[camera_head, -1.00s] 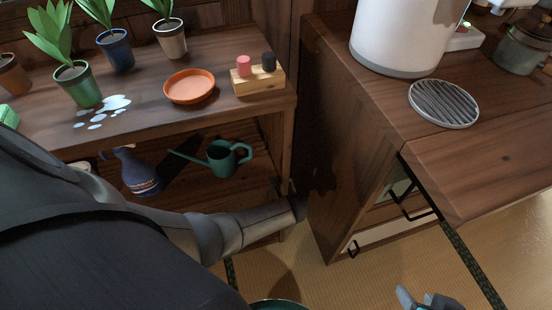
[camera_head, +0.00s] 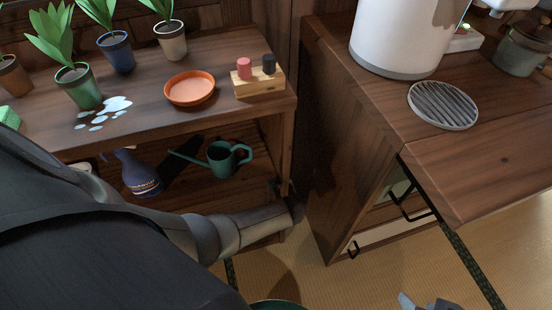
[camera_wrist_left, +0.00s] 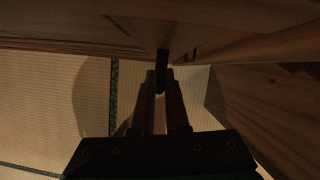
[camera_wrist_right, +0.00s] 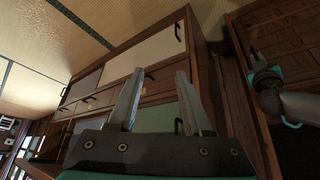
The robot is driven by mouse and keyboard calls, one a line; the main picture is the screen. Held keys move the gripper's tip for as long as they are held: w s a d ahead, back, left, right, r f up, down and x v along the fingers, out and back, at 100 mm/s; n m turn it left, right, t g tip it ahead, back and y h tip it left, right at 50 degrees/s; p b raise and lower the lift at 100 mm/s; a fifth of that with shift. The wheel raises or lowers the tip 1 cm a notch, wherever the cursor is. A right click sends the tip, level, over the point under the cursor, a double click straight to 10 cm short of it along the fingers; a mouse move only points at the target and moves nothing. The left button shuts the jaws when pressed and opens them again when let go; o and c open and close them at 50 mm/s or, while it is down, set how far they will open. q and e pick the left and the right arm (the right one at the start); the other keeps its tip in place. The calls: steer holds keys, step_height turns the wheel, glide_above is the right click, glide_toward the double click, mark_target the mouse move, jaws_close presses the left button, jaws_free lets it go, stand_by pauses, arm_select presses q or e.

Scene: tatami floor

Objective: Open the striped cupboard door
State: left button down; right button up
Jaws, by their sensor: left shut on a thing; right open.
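My left gripper (camera_wrist_left: 163,88) is shut on a dark bar handle (camera_wrist_left: 162,62) against a wooden front in the left wrist view. In the head view my left arm reaches across the plant shelf's front, and its fingers are hidden. No stripes can be made out on the gripped front. My right gripper (camera_wrist_right: 155,82) is open and empty. It faces a wooden cabinet (camera_wrist_right: 190,62) with white (camera_wrist_right: 147,58) and green (camera_wrist_right: 156,118) panels and dark handles. Only the tip of the right gripper (camera_head: 428,303) shows in the head view.
The plant shelf (camera_head: 215,50) carries potted plants, an orange dish (camera_head: 190,87) and a small wooden block. Below are a green watering can (camera_head: 222,158) and a blue bottle (camera_head: 140,175). A white appliance (camera_head: 400,35) stands on the right cabinet. Tatami floor (camera_head: 390,280) is free in front.

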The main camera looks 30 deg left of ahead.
arm_select(q)
steer(key=s+a+p, duration=0.5)
steer(key=s+a, duration=1.8)
steer(key=s, duration=0.4)
steer(key=shift+s, duration=0.2)
arm_select(e)
step_height(320, 180, down, 11)
steer(key=s+d+g, duration=0.1)
steer(key=s+g, duration=0.1)
steer(key=shift+s+r+g, duration=0.15)
steer(key=shift+s+g, duration=0.15)
arm_select(q)
steer(key=shift+p, duration=0.3)
steer(key=c, duration=0.9)
jaws_free()
steer(key=shift+w, duration=0.1)
arm_select(e)
steer(key=shift+d+h, duration=0.1)
steer(key=shift+h, duration=0.2)
steer(key=shift+w+d, duration=0.1)
